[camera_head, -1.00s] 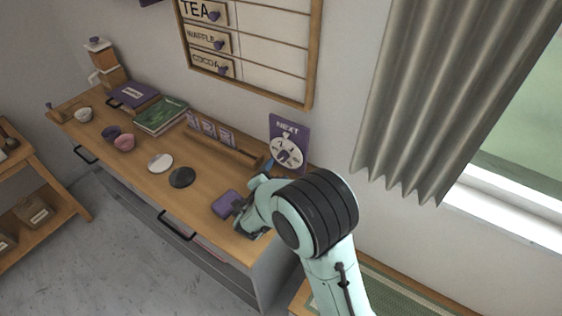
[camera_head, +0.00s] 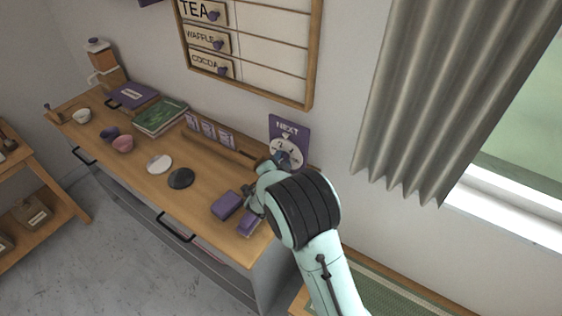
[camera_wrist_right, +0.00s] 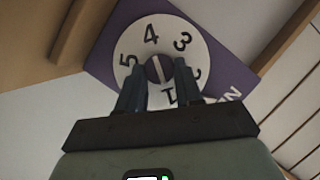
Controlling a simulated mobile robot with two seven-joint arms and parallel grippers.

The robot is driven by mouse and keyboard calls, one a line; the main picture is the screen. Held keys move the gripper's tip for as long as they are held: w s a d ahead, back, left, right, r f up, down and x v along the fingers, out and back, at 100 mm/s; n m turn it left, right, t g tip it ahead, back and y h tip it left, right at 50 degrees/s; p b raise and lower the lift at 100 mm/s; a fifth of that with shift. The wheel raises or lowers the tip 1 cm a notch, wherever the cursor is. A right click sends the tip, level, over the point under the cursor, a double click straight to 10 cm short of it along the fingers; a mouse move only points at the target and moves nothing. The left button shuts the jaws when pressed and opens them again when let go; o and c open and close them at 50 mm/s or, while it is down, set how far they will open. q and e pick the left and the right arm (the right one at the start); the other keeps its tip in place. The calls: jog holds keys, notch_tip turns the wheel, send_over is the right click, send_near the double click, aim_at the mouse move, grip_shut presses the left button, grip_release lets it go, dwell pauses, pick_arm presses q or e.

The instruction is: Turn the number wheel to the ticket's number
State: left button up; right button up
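The number wheel (camera_head: 290,146) is a white disc on a purple "NEXT" sign (camera_head: 291,128) against the wall; my right arm partly covers it. In the right wrist view the wheel (camera_wrist_right: 151,31) shows the digits 5, 4 and 3, with 1 and another digit partly hidden by my fingers. Its purple centre knob (camera_wrist_right: 158,70) has a pale bar. My right gripper (camera_wrist_right: 160,68) has its fingers apart, one on each side of the knob; contact cannot be told. Several tickets (camera_head: 208,130) stand in a wooden rail, their numbers unreadable. My left gripper is not in view.
A purple box (camera_head: 227,205) and another purple item (camera_head: 250,222) lie near the counter's front right. A black disc (camera_head: 181,178), a white disc (camera_head: 159,163), bowls and books stand further left. The wooden menu board (camera_head: 266,48) hangs above.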

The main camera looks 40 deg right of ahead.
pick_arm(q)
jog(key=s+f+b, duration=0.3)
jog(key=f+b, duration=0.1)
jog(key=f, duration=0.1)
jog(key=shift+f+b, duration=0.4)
pick_arm(e)
jog(key=m+t, duration=0.2)
jog(key=m, duration=0.1)
jog(key=m+t+h, duration=0.1)
jog(key=m, duration=0.1)
jog(key=shift+s+f, duration=0.15)
jog(key=shift+f, duration=0.2)
jog(key=shift+m, duration=0.3)
jog(key=o, duration=1)
jog(key=shift+o, duration=0.2)
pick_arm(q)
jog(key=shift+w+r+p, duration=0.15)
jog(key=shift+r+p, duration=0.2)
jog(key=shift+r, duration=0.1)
pick_arm(e)
jog(key=v, duration=1.3)
jog(key=shift+a, duration=0.15)
